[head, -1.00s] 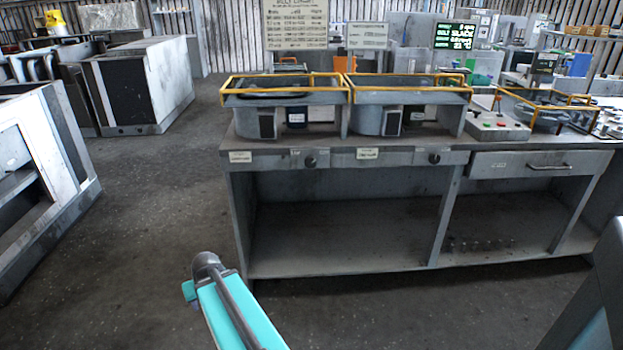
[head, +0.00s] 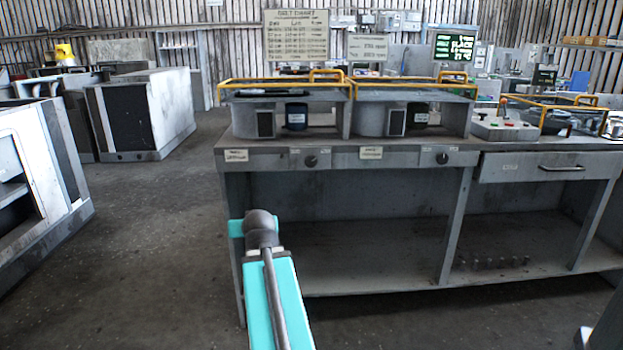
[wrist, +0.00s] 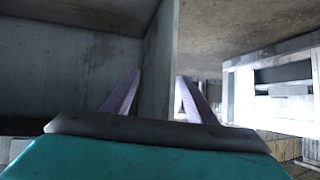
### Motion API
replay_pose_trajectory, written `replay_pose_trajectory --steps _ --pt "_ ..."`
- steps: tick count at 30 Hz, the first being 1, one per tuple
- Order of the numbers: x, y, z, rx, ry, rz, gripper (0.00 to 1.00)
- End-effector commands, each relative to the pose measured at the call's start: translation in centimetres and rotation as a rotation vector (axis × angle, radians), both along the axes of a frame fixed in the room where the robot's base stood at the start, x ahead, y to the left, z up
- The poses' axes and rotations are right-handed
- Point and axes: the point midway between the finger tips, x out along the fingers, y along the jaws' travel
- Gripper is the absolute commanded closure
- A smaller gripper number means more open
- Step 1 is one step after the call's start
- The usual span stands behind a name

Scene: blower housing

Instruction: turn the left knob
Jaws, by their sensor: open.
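The left knob (head: 311,161) is a small dark round knob on the front panel of the grey workbench (head: 262,160). A similar right knob (head: 442,158) sits farther right on the same panel. My turquoise arm reaches up in the head view, its end below and left of the left knob; the fingers are hidden there. In the wrist view my gripper (wrist: 155,95) shows two pale purple fingers, spread apart with nothing between them. A grey upright panel stands beyond the fingers. No knob shows in the wrist view.
Two blower housings with yellow rails (head: 285,85) stand on the bench top. A drawer with a handle (head: 562,168) is at right, below a control box (head: 505,130). Open shelf space lies under the bench. Grey cabinets (head: 140,110) stand at left; the floor between is clear.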

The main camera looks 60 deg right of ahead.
Motion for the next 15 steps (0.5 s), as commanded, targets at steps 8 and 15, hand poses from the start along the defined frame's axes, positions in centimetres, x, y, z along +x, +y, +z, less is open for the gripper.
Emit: replay_pose_trajectory --steps 8,15 --pt "-4.2 -4.8 4.3 -0.119 -0.129 -0.089 0.48" --pt "-8.8 -7.7 8.6 -0.229 -0.231 -0.164 0.48"
